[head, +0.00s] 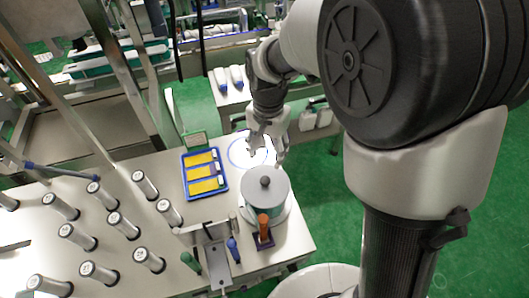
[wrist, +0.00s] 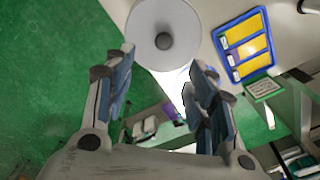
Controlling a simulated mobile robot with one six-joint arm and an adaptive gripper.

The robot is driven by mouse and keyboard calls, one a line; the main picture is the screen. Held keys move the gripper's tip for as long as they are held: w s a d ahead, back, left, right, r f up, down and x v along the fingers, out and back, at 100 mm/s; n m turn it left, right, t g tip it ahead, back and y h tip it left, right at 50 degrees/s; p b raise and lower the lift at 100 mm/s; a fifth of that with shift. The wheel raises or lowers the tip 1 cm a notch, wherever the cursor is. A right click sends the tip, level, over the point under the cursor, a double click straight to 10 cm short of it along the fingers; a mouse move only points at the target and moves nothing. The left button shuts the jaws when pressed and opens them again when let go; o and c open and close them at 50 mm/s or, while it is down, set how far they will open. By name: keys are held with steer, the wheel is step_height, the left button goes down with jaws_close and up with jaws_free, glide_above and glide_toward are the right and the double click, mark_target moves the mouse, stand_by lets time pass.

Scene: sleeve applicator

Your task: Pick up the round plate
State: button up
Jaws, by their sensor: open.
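The round plate (head: 265,186) is a grey disc with a dark knob in its middle. In the wrist view the plate (wrist: 150,22) is at the top centre, partly cut off by the frame, beyond my fingertips. My gripper (head: 267,154) is open and empty, behind the plate in the head view and apart from it. Both fingers show in the wrist view (wrist: 162,62), with nothing between them.
A blue tray (head: 186,178) with yellow blocks stands left of the plate. An orange-handled tool (head: 264,228) stands upright close in front of the cylinder. A white circle with a blue ring (head: 238,153) is near my gripper. Several metal cylinders (head: 123,223) stand on the left.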

steer(key=b, duration=0.2)
glide_above(265, 179)
steer(key=f, duration=1)
steer(key=shift+s+d, duration=0.25)
steer(key=shift+d, duration=0.05)
steer(key=f, duration=0.1)
steer(key=f+b, duration=0.1)
steer(key=f, duration=0.3)
steer(key=shift+w+a+f+b, duration=0.2)
steer(key=shift+a+f+b, duration=0.1)
steer(key=shift+b, duration=0.1)
steer(key=shift+r, duration=0.1)
steer(key=shift+c, duration=0.5)
jaws_close()
